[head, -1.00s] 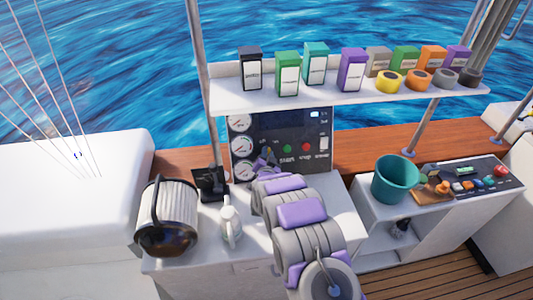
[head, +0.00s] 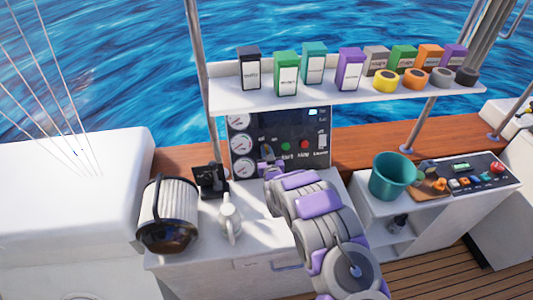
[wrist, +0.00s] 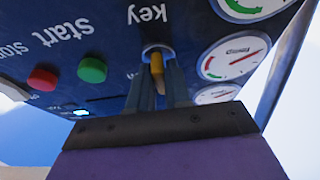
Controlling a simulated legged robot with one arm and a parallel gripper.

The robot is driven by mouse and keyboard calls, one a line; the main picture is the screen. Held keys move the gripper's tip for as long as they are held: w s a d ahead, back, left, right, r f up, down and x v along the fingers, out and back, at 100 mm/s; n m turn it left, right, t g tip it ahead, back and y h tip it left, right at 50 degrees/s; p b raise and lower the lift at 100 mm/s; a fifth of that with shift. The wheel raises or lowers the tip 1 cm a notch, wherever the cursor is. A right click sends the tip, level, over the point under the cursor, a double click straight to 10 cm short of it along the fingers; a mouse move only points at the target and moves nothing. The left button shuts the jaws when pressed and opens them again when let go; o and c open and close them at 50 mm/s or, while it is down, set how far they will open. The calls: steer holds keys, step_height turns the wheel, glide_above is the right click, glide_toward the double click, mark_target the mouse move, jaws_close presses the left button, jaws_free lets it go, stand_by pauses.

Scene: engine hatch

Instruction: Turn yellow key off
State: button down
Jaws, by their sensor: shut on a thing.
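The yellow key (wrist: 157,68) sits in its round switch on the dark control panel, under the label "key" in the upside-down wrist view. My gripper (wrist: 159,82) is shut on the key, with one finger on each side of it. In the head view my gripper (head: 268,163) reaches the lower left part of the control panel (head: 292,130), and the key itself is too small and covered to make out there. The key's exact turn angle is hard to tell.
Round gauges (wrist: 234,54) lie beside the key, and a green start button (wrist: 92,69) and red stop button (wrist: 43,78) lie on its other side. A shelf (head: 310,101) with boxes and tape rolls hangs above.

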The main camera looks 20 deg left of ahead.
steer(key=shift+f, duration=0.1)
stand_by(0.3)
steer(key=c, duration=1.2)
jaws_free()
steer(key=shift+o, duration=0.2)
steer(key=p+v, duration=0.2)
steer(key=v, duration=1.5)
steer(key=shift+s, duration=0.15)
